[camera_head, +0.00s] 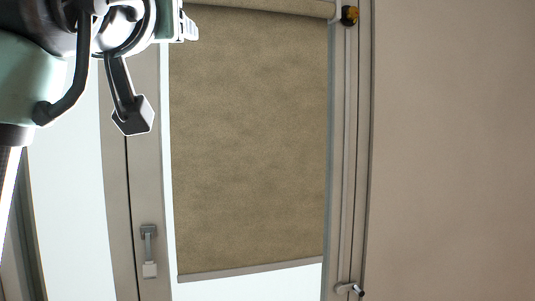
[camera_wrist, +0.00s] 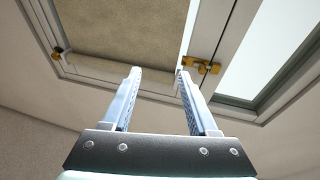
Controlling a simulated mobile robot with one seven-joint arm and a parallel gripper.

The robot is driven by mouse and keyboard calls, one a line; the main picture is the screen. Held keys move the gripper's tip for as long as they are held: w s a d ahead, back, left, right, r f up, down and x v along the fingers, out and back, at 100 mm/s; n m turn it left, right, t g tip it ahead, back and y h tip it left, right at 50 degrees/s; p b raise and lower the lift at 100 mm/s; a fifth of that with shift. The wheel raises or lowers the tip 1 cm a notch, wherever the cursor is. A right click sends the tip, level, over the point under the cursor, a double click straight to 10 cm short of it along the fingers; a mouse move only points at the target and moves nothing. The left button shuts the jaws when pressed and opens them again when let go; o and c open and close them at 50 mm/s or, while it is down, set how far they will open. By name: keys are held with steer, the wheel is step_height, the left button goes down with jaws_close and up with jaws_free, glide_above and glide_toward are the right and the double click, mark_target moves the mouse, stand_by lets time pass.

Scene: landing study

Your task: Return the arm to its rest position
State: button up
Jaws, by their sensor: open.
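My gripper (camera_wrist: 157,76) shows in the wrist view with two pale parallel fingers standing apart and nothing between them. The fingers point up towards the window frame and a tan roller blind (camera_wrist: 125,28). In the camera_head view my arm fills the upper left corner, and the gripper's pale fingertips (camera_head: 186,27) show at the top, in front of the blind's upper left part. Most of the gripper is hidden there by my own arm.
A tan roller blind (camera_head: 250,140) covers most of the window. A window handle (camera_head: 149,250) is on the left frame. A brass-coloured hinge (camera_wrist: 201,66) is near the right finger in the wrist view. A plain wall (camera_head: 455,150) fills the right side.

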steer(key=s+d+f+t+b, duration=0.2)
steer(key=s+d+f+b, duration=0.2)
steer(key=f, duration=0.4)
steer(key=s+d+f+t+h+b, duration=0.1)
steer(key=s+d+f+t+b, duration=0.1)
steer(key=s+d+f+b, duration=0.2)
steer(key=s+d+f+m+t+b, duration=0.1)
steer(key=s+d+f+t+b, duration=0.2)
steer(key=s+f, duration=0.4)
step_height(320, 180, down, 5)
steer(key=shift+d+b, duration=0.55)
steer(key=shift+d, duration=0.35)
